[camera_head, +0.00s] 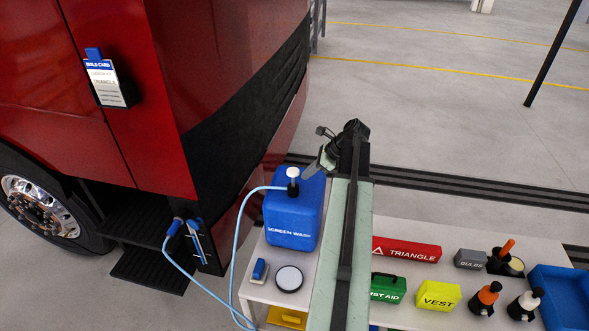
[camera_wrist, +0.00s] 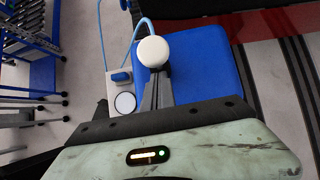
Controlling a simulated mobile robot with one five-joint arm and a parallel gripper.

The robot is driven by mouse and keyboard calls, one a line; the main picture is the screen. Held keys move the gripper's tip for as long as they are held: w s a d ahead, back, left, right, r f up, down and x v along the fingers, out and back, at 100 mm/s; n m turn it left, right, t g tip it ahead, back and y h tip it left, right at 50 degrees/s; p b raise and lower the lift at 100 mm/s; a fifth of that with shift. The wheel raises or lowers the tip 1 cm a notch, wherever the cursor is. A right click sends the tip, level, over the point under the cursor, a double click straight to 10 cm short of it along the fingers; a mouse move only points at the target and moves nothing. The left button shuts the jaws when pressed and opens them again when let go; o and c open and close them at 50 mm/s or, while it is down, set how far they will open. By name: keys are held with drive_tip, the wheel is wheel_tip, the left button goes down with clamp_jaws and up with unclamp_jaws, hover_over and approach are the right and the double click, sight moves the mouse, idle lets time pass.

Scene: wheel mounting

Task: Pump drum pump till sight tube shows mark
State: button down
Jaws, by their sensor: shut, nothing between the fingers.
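The blue screen wash drum (camera_head: 293,212) stands upright on the white bench. Its hand pump has a white round knob (camera_head: 292,172) on a black collar; the knob also shows in the wrist view (camera_wrist: 152,50). My gripper (camera_head: 306,175) is shut and empty, its tips just right of the knob above the drum top. In the wrist view my shut fingers (camera_wrist: 156,85) point at the knob; I cannot tell whether they touch it. A light-blue hose (camera_head: 237,245) runs from the pump to the truck's step. The sight tube (camera_head: 197,240) is there; its level is too small to read.
The red truck (camera_head: 230,60) fills the left, with a build card (camera_head: 106,82).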

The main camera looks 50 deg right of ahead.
drive_tip(key=shift+w, duration=0.1)
drive_tip(key=p+v, duration=0.6)
drive_tip(key=v, duration=0.1)
drive_tip(key=shift+s+r, duration=0.25)
drive_tip(key=shift+s, duration=0.05)
drive_tip(key=shift+d, duration=0.1)
idle(1.0)
